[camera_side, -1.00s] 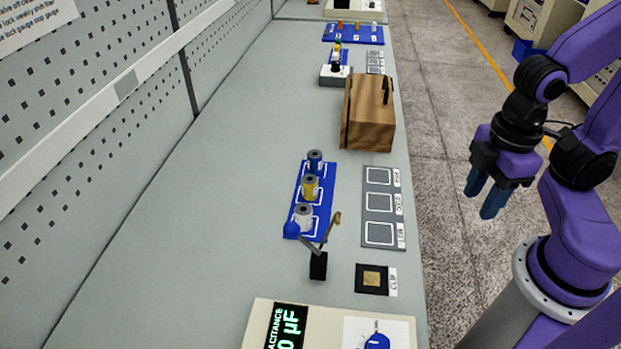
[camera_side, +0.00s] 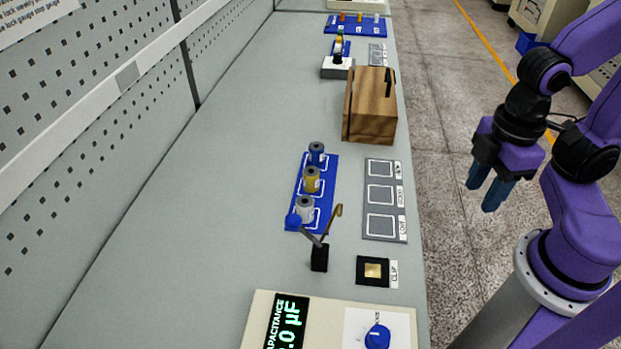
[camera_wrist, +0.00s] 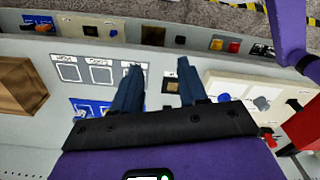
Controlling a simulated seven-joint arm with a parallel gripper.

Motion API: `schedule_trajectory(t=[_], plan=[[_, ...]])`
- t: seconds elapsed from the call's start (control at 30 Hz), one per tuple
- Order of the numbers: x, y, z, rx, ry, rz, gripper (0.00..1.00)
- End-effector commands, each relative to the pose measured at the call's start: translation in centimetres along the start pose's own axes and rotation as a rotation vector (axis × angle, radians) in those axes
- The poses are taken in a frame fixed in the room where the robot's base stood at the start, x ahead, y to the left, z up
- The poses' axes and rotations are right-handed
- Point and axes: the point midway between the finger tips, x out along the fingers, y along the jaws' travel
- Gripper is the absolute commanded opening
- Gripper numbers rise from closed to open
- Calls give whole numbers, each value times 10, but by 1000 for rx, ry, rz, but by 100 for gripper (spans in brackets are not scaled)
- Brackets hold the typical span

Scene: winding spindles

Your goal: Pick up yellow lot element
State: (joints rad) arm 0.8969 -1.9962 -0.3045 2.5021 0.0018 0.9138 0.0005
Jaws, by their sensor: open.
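The yellow lot element (camera_side: 311,180) is a small yellow spool standing upright on the blue tray (camera_side: 297,190). My gripper (camera_side: 482,195) is open and empty, over the floor side to the right of the bench, well away from the spools. In the wrist view its blue fingers (camera_wrist: 160,85) are spread apart. Part of the blue tray (camera_wrist: 92,106) shows there left of the fingers; the yellow spool cannot be made out.
A grey board with three squares (camera_side: 384,200) lies right of the tray. A small stand with a blue ball and bent arm (camera_side: 319,257) is close in front. A clip pad (camera_side: 373,271), a capacitance meter (camera_side: 262,325) and a wooden block (camera_side: 370,105) are nearby. The left bench surface is clear.

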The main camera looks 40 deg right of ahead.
Motion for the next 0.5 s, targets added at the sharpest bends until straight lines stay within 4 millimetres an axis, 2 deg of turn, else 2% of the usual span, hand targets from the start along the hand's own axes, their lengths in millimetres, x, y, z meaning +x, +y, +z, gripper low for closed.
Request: schedule_trajectory(t=[0.03,0.1,0.37,0.5], plan=[[0,0,0,0,0,0,49],[0,0,0,0,0,0,69],[0,0,0,0,1,-1,69],[6,-6,-10,15,31,-27,69]])
